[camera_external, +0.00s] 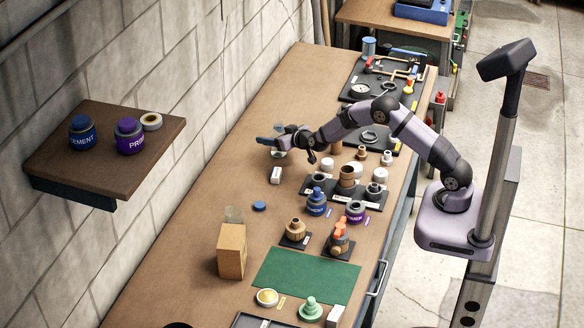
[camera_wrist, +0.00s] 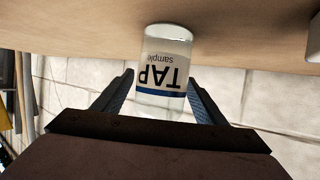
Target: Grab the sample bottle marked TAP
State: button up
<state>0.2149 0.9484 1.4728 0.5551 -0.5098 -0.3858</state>
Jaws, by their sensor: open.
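The sample bottle marked TAP (camera_wrist: 165,62) is clear, with a white label and a blue stripe. It appears upside down in the wrist view, its far end against the brown bench top. My gripper (camera_wrist: 160,80) is open, with one finger on each side of the bottle. A narrow gap shows at the left finger; contact at the right finger is hard to tell. In the external view my gripper (camera_external: 270,138) is low over the bench near the wall side, and the bottle (camera_external: 279,154) is partly hidden beneath it.
A small white box (camera_external: 275,175) stands just in front of my gripper. Black trays with fittings (camera_external: 347,193) lie to the right. A cardboard box (camera_external: 231,252), a green mat (camera_external: 305,270) and blue and purple cans are nearer the camera. A wall shelf (camera_external: 75,150) juts out at left.

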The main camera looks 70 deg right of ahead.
jog(key=c, duration=1.2)
jog(key=shift+r, duration=0.2)
jog(key=shift+r, duration=4.7)
jog(key=shift+r, duration=0.1)
